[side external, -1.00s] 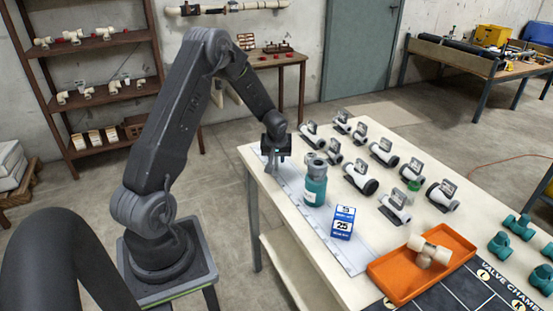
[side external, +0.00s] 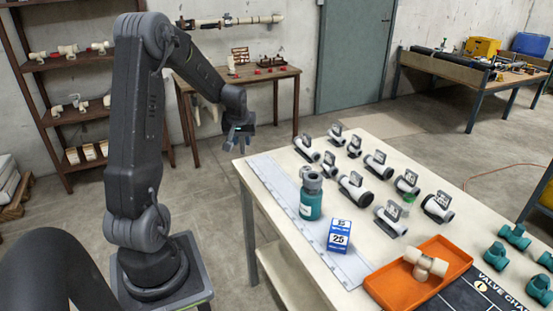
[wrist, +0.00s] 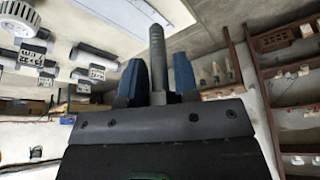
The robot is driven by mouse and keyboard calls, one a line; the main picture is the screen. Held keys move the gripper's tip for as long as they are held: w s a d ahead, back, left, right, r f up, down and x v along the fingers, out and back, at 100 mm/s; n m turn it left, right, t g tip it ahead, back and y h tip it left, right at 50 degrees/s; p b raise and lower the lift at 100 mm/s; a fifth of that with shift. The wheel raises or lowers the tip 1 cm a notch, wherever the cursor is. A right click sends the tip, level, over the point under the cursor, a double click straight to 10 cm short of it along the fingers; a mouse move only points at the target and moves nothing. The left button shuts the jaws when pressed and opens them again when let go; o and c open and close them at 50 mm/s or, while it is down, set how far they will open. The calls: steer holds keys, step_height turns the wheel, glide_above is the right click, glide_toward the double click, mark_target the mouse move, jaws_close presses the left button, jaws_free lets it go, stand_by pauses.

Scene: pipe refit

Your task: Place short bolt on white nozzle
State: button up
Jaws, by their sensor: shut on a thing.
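My gripper (side external: 238,141) is raised beside the far left corner of the table, clear of the tabletop. In the wrist view my gripper (wrist: 158,85) has its blue fingers shut on a grey bolt (wrist: 157,48), which sticks out past the fingertips. The bolt is too small to make out in the side view. Several white pipe fittings with dark ends, such as this white fitting (side external: 355,187), lie on the table with tags. I cannot tell which one, if any, is the white nozzle.
A teal bottle with a grey cap (side external: 311,200) and a blue-and-white box (side external: 340,237) stand near the table's left side. An orange tray (side external: 398,291) holds a cream fitting (side external: 425,263). Teal fittings (side external: 515,237) lie at the right. A pale strip (side external: 283,197) along the left edge is mostly clear.

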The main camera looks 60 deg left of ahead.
steer(key=w+d+r+m, duration=0.1)
steer(key=w+d+r, duration=0.4)
steer(key=w, duration=0.4)
glide_above(307, 168)
step_height(307, 168, down, 6)
steer(key=shift+d+r, duration=0.1)
steer(key=shift+f+t, duration=0.3)
steer(key=shift+f, duration=1.55)
steer(key=shift+f, duration=0.2)
steer(key=o, duration=1)
